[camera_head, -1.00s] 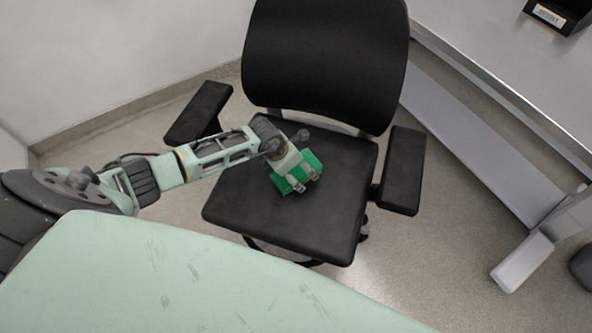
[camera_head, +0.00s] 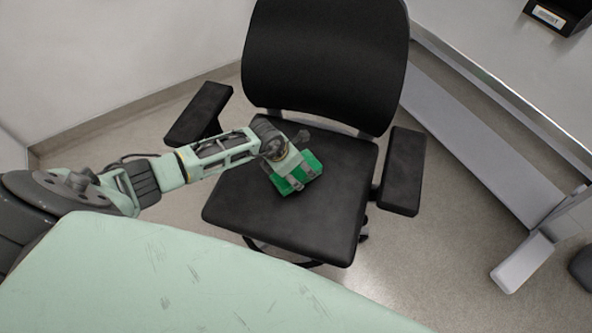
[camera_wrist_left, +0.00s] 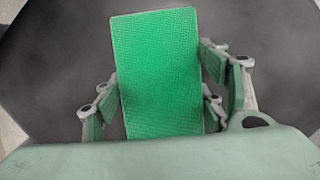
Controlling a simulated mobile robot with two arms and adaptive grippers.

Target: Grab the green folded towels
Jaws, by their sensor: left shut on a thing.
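The green folded towels (camera_head: 311,164) show as a green block at the seat of the black chair (camera_head: 265,215), partly hidden by my left gripper (camera_head: 298,182). In the left wrist view the towels (camera_wrist_left: 158,72) are a flat green rectangle with a woven texture. My left gripper (camera_wrist_left: 165,102) has its fingers on both sides of the towels there and is shut on them. I cannot tell whether the towels rest on the seat or are slightly above it. My right gripper is not in view.
The chair has a tall backrest (camera_head: 325,60) and two armrests, left (camera_head: 198,112) and right (camera_head: 402,170). My left arm passes in front of the left armrest. A grey table (camera_head: 535,70) with a black bin (camera_head: 556,14) stands at the right. Bare floor lies between.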

